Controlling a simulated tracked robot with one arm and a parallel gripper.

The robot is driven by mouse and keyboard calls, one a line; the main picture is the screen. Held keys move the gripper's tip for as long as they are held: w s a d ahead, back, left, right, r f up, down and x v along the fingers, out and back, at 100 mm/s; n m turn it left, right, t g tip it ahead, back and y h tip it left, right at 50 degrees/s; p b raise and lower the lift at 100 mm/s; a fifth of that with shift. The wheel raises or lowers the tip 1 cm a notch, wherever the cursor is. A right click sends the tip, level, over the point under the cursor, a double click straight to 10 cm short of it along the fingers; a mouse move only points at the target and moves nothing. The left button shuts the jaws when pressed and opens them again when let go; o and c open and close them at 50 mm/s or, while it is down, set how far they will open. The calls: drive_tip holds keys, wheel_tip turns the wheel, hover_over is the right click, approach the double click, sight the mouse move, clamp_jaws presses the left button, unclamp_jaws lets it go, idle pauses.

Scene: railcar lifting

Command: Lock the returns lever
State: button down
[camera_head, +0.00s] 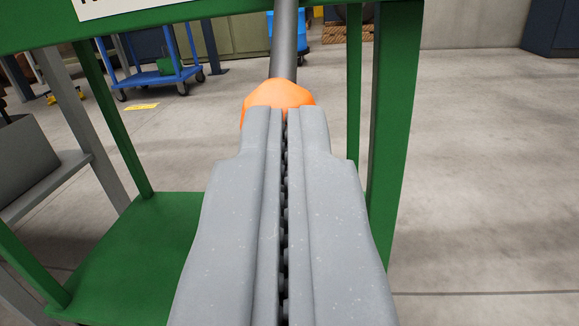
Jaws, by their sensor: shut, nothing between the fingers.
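The lever shows as a grey rod (285,40) with an orange knob (279,94) at its lower end, in the upper middle of the view. The rod runs up out of the picture in front of a green frame. My gripper (285,112) is shut, its two grey fingers side by side with a thin gap. The fingertips overlap the lower part of the knob in the picture. I cannot tell whether they touch it. The lever's upper end is out of view.
A green frame with a top beam (200,12), a right post (395,130) and a low green shelf (150,240) stands around the lever. A grey shelf unit (50,185) is at left. A blue cart (160,75) stands behind. The concrete floor (490,170) at right is clear.

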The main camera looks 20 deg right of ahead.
drive_tip(key=r+p+v, duration=0.1)
drive_tip(key=p+v, duration=0.2)
drive_tip(key=v, duration=1)
drive_tip(key=shift+s+r, duration=0.2)
drive_tip(key=shift+r, duration=0.15)
drive_tip(key=shift+d, duration=0.1)
